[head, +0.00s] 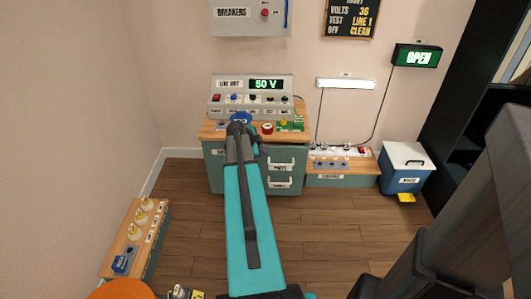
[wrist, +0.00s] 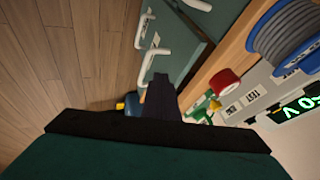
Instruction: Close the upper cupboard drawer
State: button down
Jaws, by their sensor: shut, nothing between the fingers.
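The cupboard (head: 216,172) is grey-green with a wooden top and stands against the back wall. Its upper drawer has a white handle (head: 281,164), and a lower drawer has another white handle (head: 280,183). The upper drawer front seems to stand out a little from under the top; how far I cannot tell. In the wrist view the upper handle (wrist: 152,62) shows just beyond my gripper (wrist: 162,82). My gripper is shut and empty, beside the drawer handles; contact cannot be told. In the head view my arm covers the cupboard's middle.
A grey cable spool (wrist: 285,40), a red tape roll (wrist: 224,82) and a bench unit reading 50 V (head: 252,97) are on the cupboard top. Wooden floor (head: 330,235) in front is clear.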

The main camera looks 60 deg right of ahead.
jog(key=s+v, duration=0.1)
jog(key=v, duration=0.5)
jog(key=shift+w+a+r, duration=0.2)
jog(key=shift+w+r, duration=0.15)
jog(key=shift+w, duration=0.15)
